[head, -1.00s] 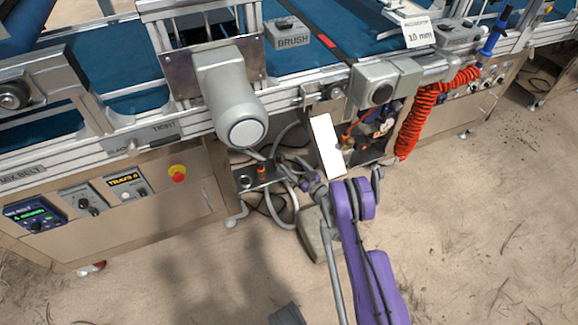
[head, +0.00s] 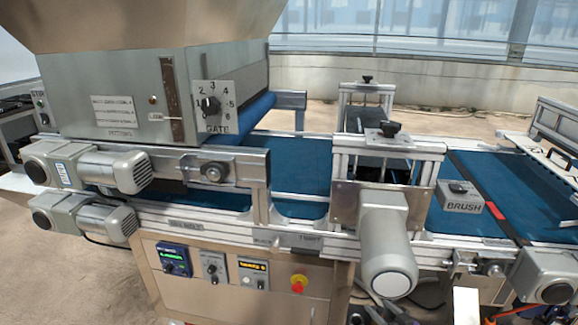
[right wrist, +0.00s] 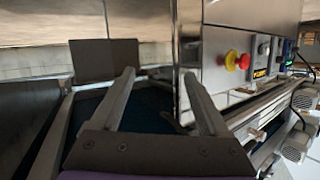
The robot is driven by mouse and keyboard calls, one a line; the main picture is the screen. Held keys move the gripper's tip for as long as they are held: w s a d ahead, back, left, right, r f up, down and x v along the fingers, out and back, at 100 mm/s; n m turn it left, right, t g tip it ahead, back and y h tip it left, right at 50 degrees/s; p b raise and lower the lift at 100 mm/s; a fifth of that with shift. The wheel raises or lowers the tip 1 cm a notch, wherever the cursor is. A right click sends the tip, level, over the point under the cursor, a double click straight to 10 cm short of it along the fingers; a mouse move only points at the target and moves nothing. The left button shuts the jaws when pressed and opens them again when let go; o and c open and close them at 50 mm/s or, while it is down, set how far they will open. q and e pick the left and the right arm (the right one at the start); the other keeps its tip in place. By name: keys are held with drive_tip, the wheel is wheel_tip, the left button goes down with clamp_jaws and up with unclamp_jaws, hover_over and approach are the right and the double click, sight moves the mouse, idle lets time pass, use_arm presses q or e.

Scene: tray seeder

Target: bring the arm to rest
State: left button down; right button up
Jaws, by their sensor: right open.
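My right gripper (head: 386,306) shows at the bottom edge of the head view, below the machine's grey motor, mostly cut off. In the right wrist view my right gripper (right wrist: 158,74) is open, its two grey fingers well apart and nothing held between them. The red stop button (right wrist: 232,60) on the machine's steel panel is to the right of the fingers in that view; the head view shows the same button (head: 299,283). My left gripper is not in view.
The tray seeder fills the head view. Its cylindrical grey motor (head: 388,268) juts out above my right gripper. A hopper (head: 150,95) stands at left, a box marked BRUSH (head: 461,197) at right. Bare sandy ground (head: 95,285) lies at lower left.

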drive_tip(key=s+a+r+g, duration=0.3)
drive_tip(key=s+a+r, duration=0.25)
drive_tip(key=s, duration=0.25)
drive_tip(key=s+a+r+g, duration=0.3)
drive_tip(key=s+a+r, duration=0.1)
drive_tip(key=s+a, duration=0.35)
drive_tip(key=s+d+m+g+h, duration=0.25)
drive_tip(key=s+h, duration=0.25)
drive_tip(key=s, duration=1.8)
use_arm(q)
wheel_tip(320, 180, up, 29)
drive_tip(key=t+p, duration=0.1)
drive_tip(key=p, duration=2.5)
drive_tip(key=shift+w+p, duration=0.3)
use_arm(e)
wheel_tip(320, 180, up, 28)
drive_tip(key=shift+w+a+r, duration=0.2)
drive_tip(key=shift+w+a, duration=0.1)
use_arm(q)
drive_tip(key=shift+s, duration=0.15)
use_arm(e)
drive_tip(key=shift+s, duration=0.15)
